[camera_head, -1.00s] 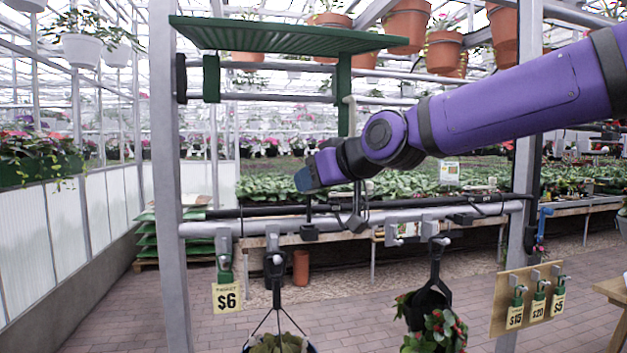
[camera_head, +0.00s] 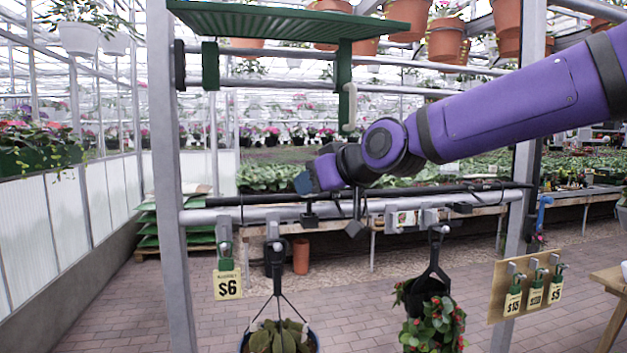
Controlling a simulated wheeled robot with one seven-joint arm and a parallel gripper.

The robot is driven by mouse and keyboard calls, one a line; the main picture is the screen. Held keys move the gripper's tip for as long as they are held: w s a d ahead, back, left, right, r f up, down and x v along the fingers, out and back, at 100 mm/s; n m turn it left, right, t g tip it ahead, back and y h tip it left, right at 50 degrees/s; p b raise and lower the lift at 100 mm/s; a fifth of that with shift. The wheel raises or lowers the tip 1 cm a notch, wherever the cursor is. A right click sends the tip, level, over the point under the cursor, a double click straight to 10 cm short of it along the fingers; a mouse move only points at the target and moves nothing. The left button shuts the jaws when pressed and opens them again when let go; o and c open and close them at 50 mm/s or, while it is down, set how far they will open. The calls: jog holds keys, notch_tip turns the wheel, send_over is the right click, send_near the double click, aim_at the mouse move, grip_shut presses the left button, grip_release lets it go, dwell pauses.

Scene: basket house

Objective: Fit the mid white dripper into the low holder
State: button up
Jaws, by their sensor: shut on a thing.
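My gripper (camera_head: 357,212) is below the purple wrist, in front of the grey pipe (camera_head: 255,213) and the thin black line above it. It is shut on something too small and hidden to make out. A dark, block-ended part hangs there, over the pipe. I cannot pick out the mid white dripper for certain. A dark block-ended fitting (camera_head: 309,219) sits on the pipe to the left. Pale fittings (camera_head: 391,218) (camera_head: 430,216) sit on the pipe to the right. I cannot tell which fitting is the low holder.
A green shelf (camera_head: 270,30) stands above, with a pale hook (camera_head: 349,108) under it. Two hanging baskets (camera_head: 280,340) (camera_head: 436,325) hang from the pipe. A price tag (camera_head: 227,283) hangs at left, and a wooden hook board (camera_head: 528,287) at right. Grey posts (camera_head: 172,200) flank the pipe.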

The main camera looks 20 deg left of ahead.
aim_at(311, 199)
jog(key=shift+f, duration=0.2)
jog(key=shift+f, duration=1.3)
jog(key=o, duration=0.8)
jog(key=v, duration=1)
jog(key=shift+s+d, duration=0.25)
jog(key=shift+d, duration=0.05)
